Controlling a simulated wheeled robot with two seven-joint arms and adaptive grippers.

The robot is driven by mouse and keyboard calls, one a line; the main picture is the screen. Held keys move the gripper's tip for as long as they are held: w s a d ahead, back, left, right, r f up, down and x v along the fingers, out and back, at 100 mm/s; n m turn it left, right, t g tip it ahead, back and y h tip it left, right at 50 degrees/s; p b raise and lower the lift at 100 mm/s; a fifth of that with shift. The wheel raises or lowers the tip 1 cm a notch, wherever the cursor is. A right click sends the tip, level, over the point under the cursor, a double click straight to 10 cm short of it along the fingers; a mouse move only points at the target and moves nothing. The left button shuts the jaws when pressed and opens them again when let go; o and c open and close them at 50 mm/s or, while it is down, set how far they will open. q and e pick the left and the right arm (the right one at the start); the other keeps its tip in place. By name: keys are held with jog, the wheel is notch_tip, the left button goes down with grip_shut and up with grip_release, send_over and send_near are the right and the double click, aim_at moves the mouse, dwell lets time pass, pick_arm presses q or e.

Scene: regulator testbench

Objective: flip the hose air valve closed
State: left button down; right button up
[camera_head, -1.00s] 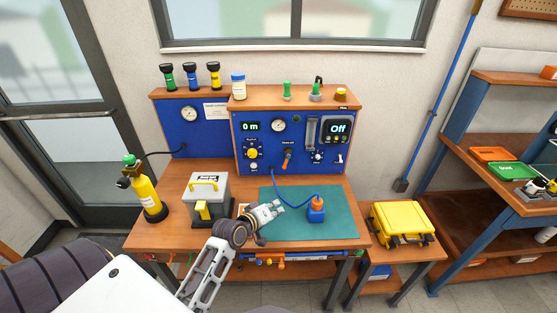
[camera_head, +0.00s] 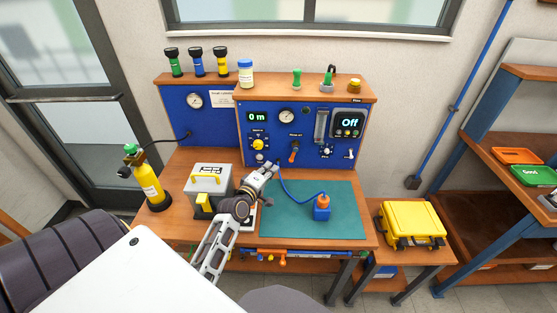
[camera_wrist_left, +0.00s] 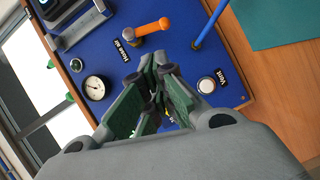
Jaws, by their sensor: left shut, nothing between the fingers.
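The hose air valve is an orange lever (camera_head: 293,151) on the blue front panel (camera_head: 275,140), below the round gauge. In the head view it points down and is slightly tilted. In the left wrist view the orange lever (camera_wrist_left: 152,28) stands beside its "Hose air" label. My left gripper (camera_head: 272,169) is in front of the panel, below and left of the lever. In the left wrist view its green-padded fingers (camera_wrist_left: 157,66) are together and empty, pointing at the panel, apart from the lever. My right gripper is not in view.
A blue hose (camera_head: 289,191) runs from the panel to a blue device (camera_head: 321,208) on the green mat (camera_head: 345,220). A grey case (camera_head: 208,184) and a yellow cylinder (camera_head: 147,178) stand left. A yellow knob (camera_head: 258,144) and a white Vent button (camera_wrist_left: 207,85) are near the gripper.

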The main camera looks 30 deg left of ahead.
aim_at(293, 155)
pick_arm(q)
jog(key=shift+w+a+f, duration=0.2)
jog(key=shift+w, duration=1.45)
jog(key=shift+w+a+f, duration=0.15)
jog(key=shift+w+a, duration=0.05)
jog(key=shift+w, duration=1.45)
jog(key=shift+w+a+f, duration=0.2)
jog(key=shift+w, duration=1.45)
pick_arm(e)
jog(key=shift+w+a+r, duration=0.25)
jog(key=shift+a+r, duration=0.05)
pick_arm(q)
jog(key=shift+d+f, duration=0.1)
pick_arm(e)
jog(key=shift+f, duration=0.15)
pick_arm(q)
jog(key=shift+w+d+f+n, duration=0.15)
jog(key=shift+d+f+n, duration=0.1)
jog(key=shift+d+n, duration=0.05)
jog(key=shift+d+f+t+b, duration=0.15)
jog(key=shift+d+t+b, duration=0.05)
jog(key=shift+t+b, duration=0.15)
jog(key=shift+w+d+f+p, duration=0.2)
jog(key=shift+d+f+p, duration=0.1)
jog(key=shift+d+p, duration=0.1)
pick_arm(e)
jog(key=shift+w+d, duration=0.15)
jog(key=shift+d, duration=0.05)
